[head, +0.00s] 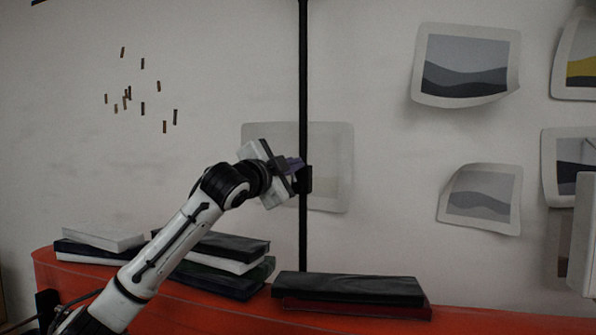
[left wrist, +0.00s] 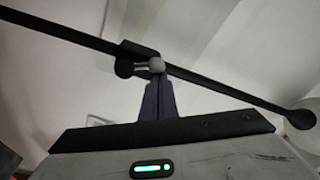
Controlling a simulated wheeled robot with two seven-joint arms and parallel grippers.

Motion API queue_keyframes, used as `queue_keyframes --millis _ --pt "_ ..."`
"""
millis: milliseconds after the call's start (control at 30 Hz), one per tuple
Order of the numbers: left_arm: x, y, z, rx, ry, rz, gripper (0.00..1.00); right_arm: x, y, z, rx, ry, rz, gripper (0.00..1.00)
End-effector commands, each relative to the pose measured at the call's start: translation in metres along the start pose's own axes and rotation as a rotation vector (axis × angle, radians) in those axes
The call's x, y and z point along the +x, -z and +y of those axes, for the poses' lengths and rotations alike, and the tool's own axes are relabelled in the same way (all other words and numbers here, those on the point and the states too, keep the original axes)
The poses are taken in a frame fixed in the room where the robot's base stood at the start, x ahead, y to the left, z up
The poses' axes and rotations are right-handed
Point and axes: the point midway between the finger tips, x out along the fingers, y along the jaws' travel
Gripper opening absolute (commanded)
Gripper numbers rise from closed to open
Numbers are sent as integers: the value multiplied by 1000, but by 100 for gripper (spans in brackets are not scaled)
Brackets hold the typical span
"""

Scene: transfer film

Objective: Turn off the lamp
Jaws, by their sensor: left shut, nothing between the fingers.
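The lamp's thin black pole (head: 303,80) stands upright behind the red surface in the head view. A small dark switch box (head: 304,180) sits on the pole. My left gripper (head: 298,163) is shut and empty, with its purple fingertips at the pole beside the switch box. In the left wrist view the pole (left wrist: 230,89) runs slantwise across the picture. The shut fingers (left wrist: 158,86) point at a round grey knob (left wrist: 156,65) on the pole. The fingertips look very close to the knob; I cannot tell whether they touch. My right gripper is not in view.
A red tabletop (head: 480,322) runs along the bottom. Dark and pale books (head: 225,248) lie stacked on its left, and more dark books (head: 350,288) lie in the middle. Pictures (head: 465,65) hang on the wall behind.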

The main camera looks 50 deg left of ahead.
Motion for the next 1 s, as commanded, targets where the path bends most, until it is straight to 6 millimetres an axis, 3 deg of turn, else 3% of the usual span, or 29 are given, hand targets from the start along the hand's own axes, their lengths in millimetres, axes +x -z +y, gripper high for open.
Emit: queue_keyframes --millis 300,800,1000 --pt "-1 -5 -1 -97 15 -1 0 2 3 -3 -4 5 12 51" --pt "-1 -6 -2 -110 18 -2 0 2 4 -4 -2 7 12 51" --pt "1 2 -6 -110 18 -2 0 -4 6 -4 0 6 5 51"
